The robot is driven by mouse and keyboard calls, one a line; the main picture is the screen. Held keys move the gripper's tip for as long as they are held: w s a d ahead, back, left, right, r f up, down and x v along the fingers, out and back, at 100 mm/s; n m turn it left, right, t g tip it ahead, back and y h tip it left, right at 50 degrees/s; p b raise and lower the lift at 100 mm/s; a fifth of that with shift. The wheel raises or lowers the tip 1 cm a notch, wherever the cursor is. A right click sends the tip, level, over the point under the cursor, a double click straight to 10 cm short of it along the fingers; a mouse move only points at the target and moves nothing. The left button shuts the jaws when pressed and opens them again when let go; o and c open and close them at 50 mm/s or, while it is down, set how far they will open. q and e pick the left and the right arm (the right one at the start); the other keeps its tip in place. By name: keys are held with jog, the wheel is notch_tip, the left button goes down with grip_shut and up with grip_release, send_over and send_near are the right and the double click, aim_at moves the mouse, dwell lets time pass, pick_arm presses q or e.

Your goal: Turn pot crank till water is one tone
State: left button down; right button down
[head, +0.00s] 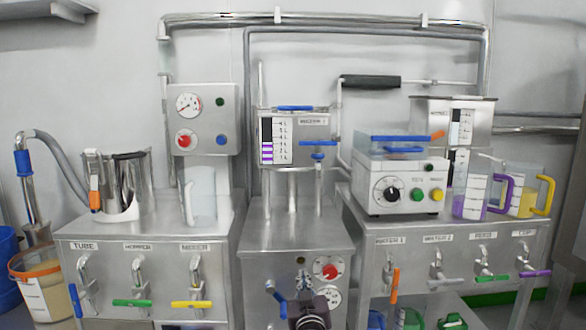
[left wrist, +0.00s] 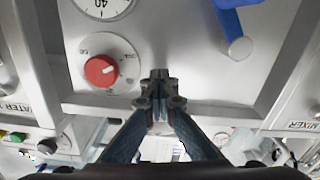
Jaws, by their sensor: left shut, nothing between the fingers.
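The pot (head: 312,127) is a steel vessel above the middle cabinet, with a blue bar on its top and a level scale (head: 280,135) on its front. A rod with a black grip (head: 370,82), which looks like the crank, sticks out to the pot's upper right. My left gripper (head: 305,292) is low in front of the middle cabinet, well below the pot and crank. In the left wrist view its fingertips (left wrist: 159,85) are together and empty, facing the steel panel. My right gripper is out of view.
A red knob (head: 329,270) and a blue lever (head: 278,292) flank my gripper on the cabinet (head: 270,235). Cabinets with coloured valves stand either side. A boxed device (head: 398,190) and jugs (head: 470,200) sit on the right one. Pipes (head: 250,20) run along the wall.

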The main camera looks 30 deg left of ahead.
pick_arm(q)
jog(key=c, duration=2.2)
grip_release()
jog(key=shift+c, duration=0.2)
